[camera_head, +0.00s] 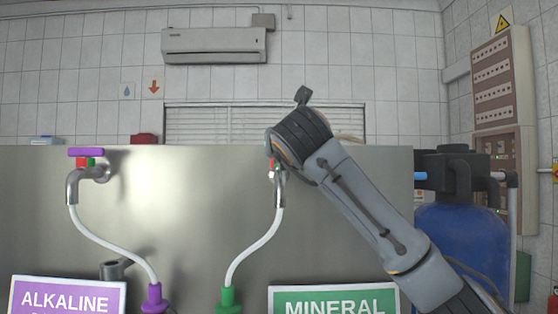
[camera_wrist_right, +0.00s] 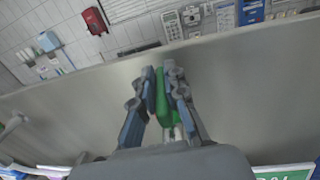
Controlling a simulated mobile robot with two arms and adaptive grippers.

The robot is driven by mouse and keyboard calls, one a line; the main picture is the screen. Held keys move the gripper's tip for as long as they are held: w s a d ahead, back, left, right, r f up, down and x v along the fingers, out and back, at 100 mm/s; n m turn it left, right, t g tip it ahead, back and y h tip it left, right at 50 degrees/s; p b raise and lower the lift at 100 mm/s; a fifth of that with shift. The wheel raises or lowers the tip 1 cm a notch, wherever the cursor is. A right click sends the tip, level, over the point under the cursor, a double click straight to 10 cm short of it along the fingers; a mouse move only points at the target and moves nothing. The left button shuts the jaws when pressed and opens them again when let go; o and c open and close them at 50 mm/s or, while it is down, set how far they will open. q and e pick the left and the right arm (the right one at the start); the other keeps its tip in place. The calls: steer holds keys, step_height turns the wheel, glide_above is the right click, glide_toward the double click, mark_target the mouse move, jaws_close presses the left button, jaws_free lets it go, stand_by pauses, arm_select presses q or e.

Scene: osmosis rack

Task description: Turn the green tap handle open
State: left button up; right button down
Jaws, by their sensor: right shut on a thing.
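The green tap handle (camera_wrist_right: 161,100) shows between the two fingers of my right gripper (camera_wrist_right: 162,78) in the right wrist view. The fingers are shut on it from both sides. In the head view my right arm reaches up from the lower right, and its wrist covers most of the handle. The metal tap spout (camera_head: 280,190) shows just below the wrist, with a white hose running down to a green fitting (camera_head: 229,298). My left gripper is in neither view.
A second tap with a purple handle (camera_head: 86,152) stands at left on the metal panel (camera_head: 180,200). Signs reading ALKALINE (camera_head: 66,298) and MINERAL (camera_head: 335,302) are at the bottom. A blue tank (camera_head: 465,240) stands at right.

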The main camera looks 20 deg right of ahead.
steer(key=shift+f+m+h+b, duration=0.1)
steer(key=shift+m+h+b, duration=0.35)
steer(key=shift+h, duration=0.25)
steer(key=shift+m+g+h, duration=0.25)
steer(key=shift+g+h, duration=0.05)
steer(key=c, duration=1.4)
jaws_free()
steer(key=v, duration=1.2)
